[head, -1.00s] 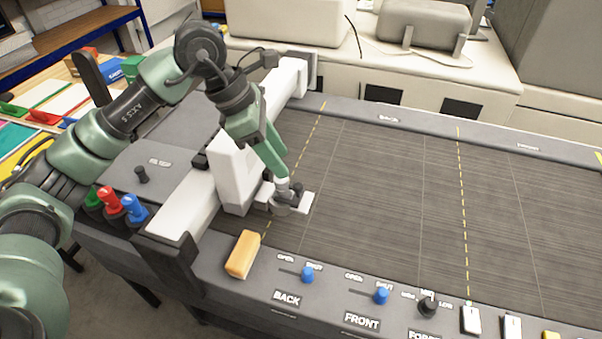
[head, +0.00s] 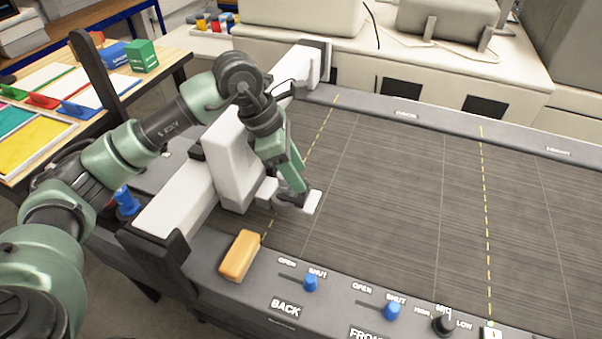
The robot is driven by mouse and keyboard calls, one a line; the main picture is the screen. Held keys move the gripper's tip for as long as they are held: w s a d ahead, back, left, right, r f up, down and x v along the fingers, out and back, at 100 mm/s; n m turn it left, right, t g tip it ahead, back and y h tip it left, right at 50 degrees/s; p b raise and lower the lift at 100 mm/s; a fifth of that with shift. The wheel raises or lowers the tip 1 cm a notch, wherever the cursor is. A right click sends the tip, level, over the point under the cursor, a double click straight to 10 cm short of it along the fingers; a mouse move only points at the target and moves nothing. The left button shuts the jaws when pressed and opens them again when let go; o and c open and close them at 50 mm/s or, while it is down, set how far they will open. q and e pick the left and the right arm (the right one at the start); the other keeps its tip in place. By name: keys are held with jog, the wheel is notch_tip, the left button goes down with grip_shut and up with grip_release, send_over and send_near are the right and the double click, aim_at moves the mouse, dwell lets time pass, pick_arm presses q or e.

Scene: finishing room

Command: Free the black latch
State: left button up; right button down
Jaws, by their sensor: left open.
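My left gripper (head: 297,198) reaches down over the cutting bed at the front end of the white carriage head (head: 232,160). Its fingers are beside a small white block (head: 313,203) on that head. A dark piece shows at the fingertips; I cannot tell whether it is a finger or the black latch. Another small black part (head: 196,152) sits on the left side of the white gantry beam (head: 178,212). No part is clearly readable as the latch. My left gripper is open, though its finger gap is hard to see. My right gripper is out of view.
An orange block (head: 240,255) lies on the front rail beside blue switch knobs (head: 310,283) and a black knob (head: 443,324). A blue peg (head: 126,200) stands left of the beam. The dark bed (head: 400,210) is clear to the right.

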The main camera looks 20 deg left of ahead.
pick_arm(q)
jog(key=shift+w+x, duration=0.2)
jog(key=shift+x, duration=1.2)
jog(key=shift+s, duration=0.1)
grip_shut()
